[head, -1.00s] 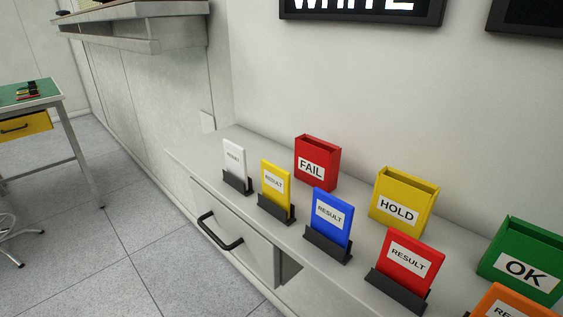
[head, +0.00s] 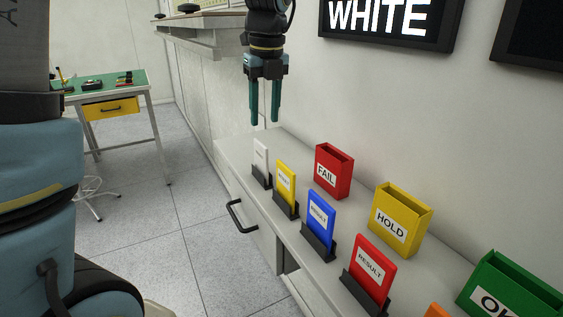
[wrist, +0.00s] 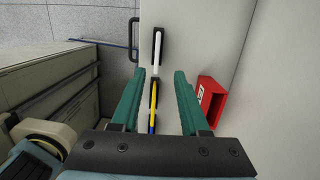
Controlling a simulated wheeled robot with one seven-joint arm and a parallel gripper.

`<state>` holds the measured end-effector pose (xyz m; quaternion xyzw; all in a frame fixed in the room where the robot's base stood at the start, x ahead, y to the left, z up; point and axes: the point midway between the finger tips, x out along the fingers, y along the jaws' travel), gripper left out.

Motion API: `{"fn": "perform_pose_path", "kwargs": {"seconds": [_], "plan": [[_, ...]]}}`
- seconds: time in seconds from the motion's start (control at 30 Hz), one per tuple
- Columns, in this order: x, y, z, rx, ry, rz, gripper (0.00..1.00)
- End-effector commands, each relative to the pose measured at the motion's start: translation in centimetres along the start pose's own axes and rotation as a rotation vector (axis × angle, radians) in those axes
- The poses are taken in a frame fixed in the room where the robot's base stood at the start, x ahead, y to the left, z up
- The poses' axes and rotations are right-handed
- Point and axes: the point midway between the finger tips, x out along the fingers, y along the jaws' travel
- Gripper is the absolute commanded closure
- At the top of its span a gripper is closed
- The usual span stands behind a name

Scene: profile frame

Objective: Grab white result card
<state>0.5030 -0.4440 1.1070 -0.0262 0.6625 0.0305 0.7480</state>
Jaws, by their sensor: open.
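The white result card (head: 261,152) stands upright in a dark holder (head: 262,179) at the far end of the counter in the head view. In the wrist view the white card (wrist: 157,48) shows from above as a thin strip, ahead of the fingertips. My gripper (head: 267,122) points down above the far end of the counter, with a gap between it and the card. Its two teal fingers (wrist: 165,76) are apart and nothing is between the tips. A yellow card (wrist: 153,93) lies below the gap between the fingers in the wrist view.
Yellow, blue (head: 319,216) and red (head: 370,268) result cards stand in holders along the counter. Behind them are a red FAIL box (head: 333,171), a yellow HOLD box (head: 401,220) and a green OK box (head: 510,291). A screen (head: 385,22) reads WHITE.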

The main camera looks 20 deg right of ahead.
Motion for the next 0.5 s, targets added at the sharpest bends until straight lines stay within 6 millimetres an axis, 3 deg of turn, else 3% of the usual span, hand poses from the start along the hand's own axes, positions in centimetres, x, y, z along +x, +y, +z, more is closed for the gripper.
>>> {"fn": "perform_pose_path", "kwargs": {"seconds": [0.2, 0.5], "plan": [[3.3, 0.1, 0.0, -0.002, 0.002, 0.002, 0.55], [5.8, 0.4, 0.2, -0.004, 0.004, 0.004, 0.55]]}}
